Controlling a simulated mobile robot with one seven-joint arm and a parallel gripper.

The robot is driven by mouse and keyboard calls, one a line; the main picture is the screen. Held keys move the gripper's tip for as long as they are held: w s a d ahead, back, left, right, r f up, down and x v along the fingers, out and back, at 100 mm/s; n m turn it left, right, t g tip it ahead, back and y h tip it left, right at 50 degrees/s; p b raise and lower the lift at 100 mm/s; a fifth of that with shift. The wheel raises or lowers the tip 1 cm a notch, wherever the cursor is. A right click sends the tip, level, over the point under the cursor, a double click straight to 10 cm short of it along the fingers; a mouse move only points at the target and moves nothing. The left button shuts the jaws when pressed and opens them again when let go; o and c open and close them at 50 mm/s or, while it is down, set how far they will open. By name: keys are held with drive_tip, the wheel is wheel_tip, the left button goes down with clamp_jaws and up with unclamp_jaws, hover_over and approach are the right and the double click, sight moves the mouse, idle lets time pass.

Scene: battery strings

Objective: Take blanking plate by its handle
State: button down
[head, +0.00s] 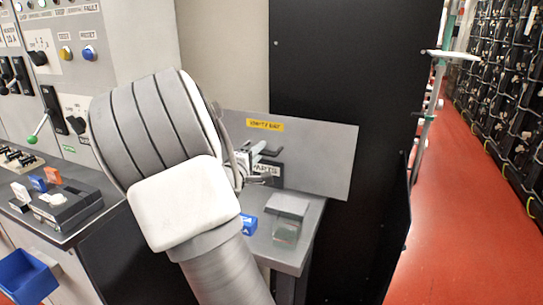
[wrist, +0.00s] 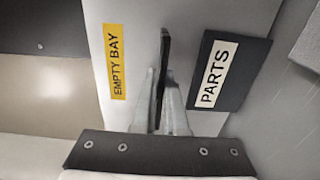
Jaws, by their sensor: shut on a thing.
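The blanking plate (head: 318,160) is a grey panel with a yellow "EMPTY BAY" label. It stands upright at the back of a small grey table, in front of a black panel. In the wrist view the plate (wrist: 136,20) fills the upper middle, with its narrow dark handle (wrist: 166,48) upright between my fingers. My gripper (wrist: 163,88) is shut on this handle. In the head view my gripper (head: 258,154) is at the plate's face, partly hidden by my arm.
A dark "PARTS" sign (wrist: 221,70) is close right of my fingers in the wrist view. A grey box (head: 288,205) and a blue item (head: 248,225) are on the table (head: 302,250). A control desk (head: 75,225) is at left. Red floor (head: 455,210) is clear at right.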

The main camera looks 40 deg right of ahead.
sight(264, 121)
drive_tip(key=shift+w+a+r, duration=0.1)
drive_tip(key=shift+a+r, duration=0.05)
drive_tip(key=shift+r, duration=0.65)
drive_tip(key=shift+r+p, duration=0.55)
drive_tip(key=shift+r, duration=0.5)
drive_tip(key=shift+r+p, duration=0.45)
drive_tip(key=shift+r, duration=0.6)
drive_tip(key=shift+r+p, duration=0.4)
drive_tip(key=shift+r, duration=0.25)
drive_tip(key=shift+r+p, duration=0.4)
drive_tip(key=shift+r, duration=0.6)
